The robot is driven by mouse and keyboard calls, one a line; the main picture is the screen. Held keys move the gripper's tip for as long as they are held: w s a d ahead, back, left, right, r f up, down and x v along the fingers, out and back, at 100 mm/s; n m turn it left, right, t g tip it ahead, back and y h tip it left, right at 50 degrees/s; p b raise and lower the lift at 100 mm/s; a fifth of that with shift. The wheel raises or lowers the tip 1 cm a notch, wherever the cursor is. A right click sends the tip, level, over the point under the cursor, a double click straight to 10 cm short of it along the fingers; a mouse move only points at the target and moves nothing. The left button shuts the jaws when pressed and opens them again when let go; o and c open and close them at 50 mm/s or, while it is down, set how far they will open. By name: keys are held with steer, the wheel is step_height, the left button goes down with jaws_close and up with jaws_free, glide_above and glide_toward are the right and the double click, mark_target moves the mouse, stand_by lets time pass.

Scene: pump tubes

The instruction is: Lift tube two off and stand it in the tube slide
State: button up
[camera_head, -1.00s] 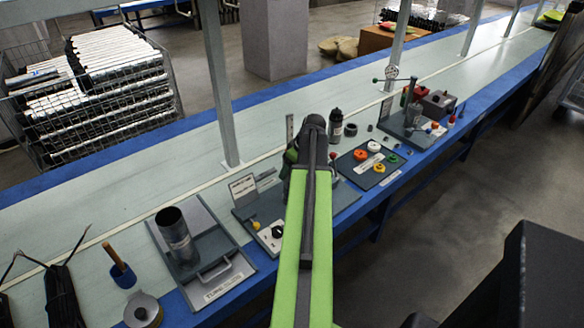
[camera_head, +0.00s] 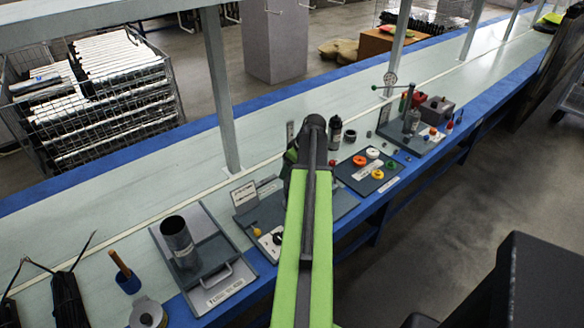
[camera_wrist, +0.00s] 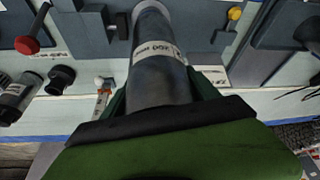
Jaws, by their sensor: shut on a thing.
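My gripper (camera_wrist: 150,100) is shut on a dark grey tube (camera_wrist: 158,78) with a white lettered band; the lettering is upside down and hard to read. In the wrist view the tube's far end meets a pale ring at the top edge, by a grey fixture (camera_wrist: 95,25); I cannot tell whether they touch. In the head view my green arm hides the gripper and held tube. The tube slide (camera_head: 222,297) is a grey tray with a handle at the left front of the bench. A dark open-topped cylinder (camera_head: 180,245) stands upright on it.
A dark board with coloured caps (camera_head: 340,172) lies right of my arm, with a black bottle (camera_head: 335,132) behind it. A gauge stand (camera_head: 412,120) is farther right. An upright post (camera_head: 222,100) rises behind the slide. A wooden-handled tool (camera_head: 124,272) stands left of the slide.

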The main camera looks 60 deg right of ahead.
step_height(320, 180, up, 15)
steer(key=p, duration=1.4)
steer(key=shift+p, duration=0.35)
stand_by(0.4)
stand_by(0.4)
